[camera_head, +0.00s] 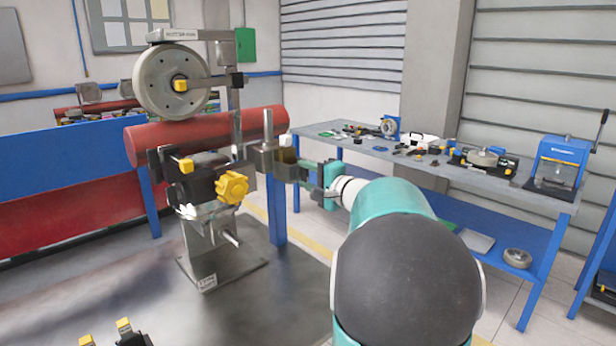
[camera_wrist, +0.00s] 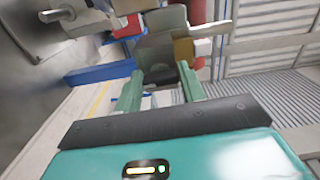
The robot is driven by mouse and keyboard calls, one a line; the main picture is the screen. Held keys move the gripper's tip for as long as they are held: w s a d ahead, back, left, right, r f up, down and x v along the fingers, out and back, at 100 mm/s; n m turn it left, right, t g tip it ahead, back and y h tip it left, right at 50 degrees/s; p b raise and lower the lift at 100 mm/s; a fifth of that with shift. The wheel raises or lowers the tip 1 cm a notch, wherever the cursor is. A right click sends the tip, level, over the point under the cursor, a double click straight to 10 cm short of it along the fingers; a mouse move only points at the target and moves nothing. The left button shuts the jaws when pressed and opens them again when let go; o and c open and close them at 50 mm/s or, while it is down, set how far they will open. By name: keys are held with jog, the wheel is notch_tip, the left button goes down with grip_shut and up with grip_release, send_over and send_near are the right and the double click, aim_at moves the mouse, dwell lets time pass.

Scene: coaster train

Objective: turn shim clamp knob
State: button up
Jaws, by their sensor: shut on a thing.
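The wheel assembly stand (camera_head: 222,225) stands on a metal plate at left centre, with a large grey wheel (camera_head: 172,82) at its top. A yellow lobed knob (camera_head: 232,187) faces me on the stand, apart from my gripper. My gripper (camera_head: 302,172) is at the stand's right side, by a dark brownish block (camera_head: 287,157). In the wrist view my gripper (camera_wrist: 160,76) has its teal fingers on either side of a small dark knob-like piece (camera_wrist: 160,79), shut on it. A grey block (camera_wrist: 155,50) lies just beyond. The fingertips' contact is partly hidden, and I cannot tell the piece's turn angle.
A red cylinder (camera_head: 250,124) runs behind the stand. A blue-legged workbench (camera_head: 440,170) with tools and a blue press (camera_head: 560,160) stands at right. Yellow-topped pieces (camera_head: 124,325) are at the lower left. The plate's front middle is clear.

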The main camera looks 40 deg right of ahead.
jog(key=o, duration=1)
jog(key=shift+s, duration=0.1)
jog(key=s, duration=1.3)
jog(key=shift+s+d, duration=0.2)
jog(key=shift+s, duration=0.1)
